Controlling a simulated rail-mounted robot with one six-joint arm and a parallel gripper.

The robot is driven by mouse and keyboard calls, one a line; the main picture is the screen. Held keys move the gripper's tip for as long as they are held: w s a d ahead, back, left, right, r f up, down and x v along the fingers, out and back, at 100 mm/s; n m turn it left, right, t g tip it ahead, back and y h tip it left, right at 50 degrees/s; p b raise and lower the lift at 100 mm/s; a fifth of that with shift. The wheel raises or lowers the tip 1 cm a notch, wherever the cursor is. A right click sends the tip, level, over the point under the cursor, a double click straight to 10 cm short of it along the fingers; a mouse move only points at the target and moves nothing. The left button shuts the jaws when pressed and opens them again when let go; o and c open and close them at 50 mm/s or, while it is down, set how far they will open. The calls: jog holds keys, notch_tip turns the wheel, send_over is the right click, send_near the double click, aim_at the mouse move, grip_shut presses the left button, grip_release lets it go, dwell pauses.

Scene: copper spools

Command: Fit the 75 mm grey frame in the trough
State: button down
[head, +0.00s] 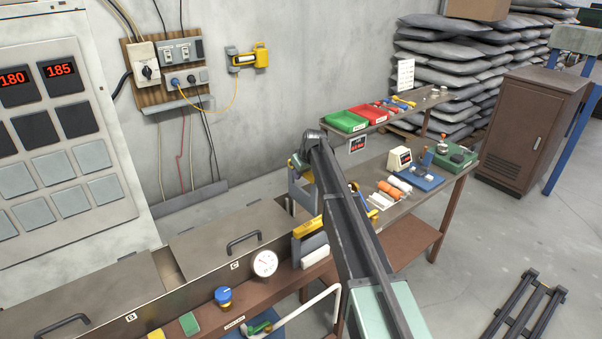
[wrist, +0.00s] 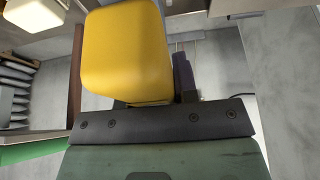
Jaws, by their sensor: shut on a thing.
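My gripper (head: 308,220) is at the right end of the trough, below the bent end of my arm. It is shut on a yellow-topped piece (head: 309,230) with a grey plate-like lower part (head: 310,245), which I take to be the grey frame. In the wrist view a yellow block (wrist: 125,50) fills the upper middle, above a dark screwed bar. The trough (head: 190,285) runs along the wall under metal lids. Whether the held piece touches the trough, I cannot tell. The frame's size cannot be read.
Lid C (head: 230,235) has a black handle. A round gauge (head: 264,263) and a blue knob (head: 223,296) stand at the trough's front. A bench (head: 415,205) at the right carries orange and white rolls. Green and red bins (head: 345,121) sit on the shelf behind.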

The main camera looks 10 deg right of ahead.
aim_at(301, 204)
jog(key=shift+f+b, duration=5.9)
jog(key=shift+f, duration=0.35)
jog(key=shift+f+b, duration=0.25)
jog(key=shift+b, duration=0.05)
jog(key=c, duration=0.8)
grip_release()
jog(key=p+v, duration=1)
jog(key=v, duration=0.1)
jog(key=shift+f, duration=0.1)
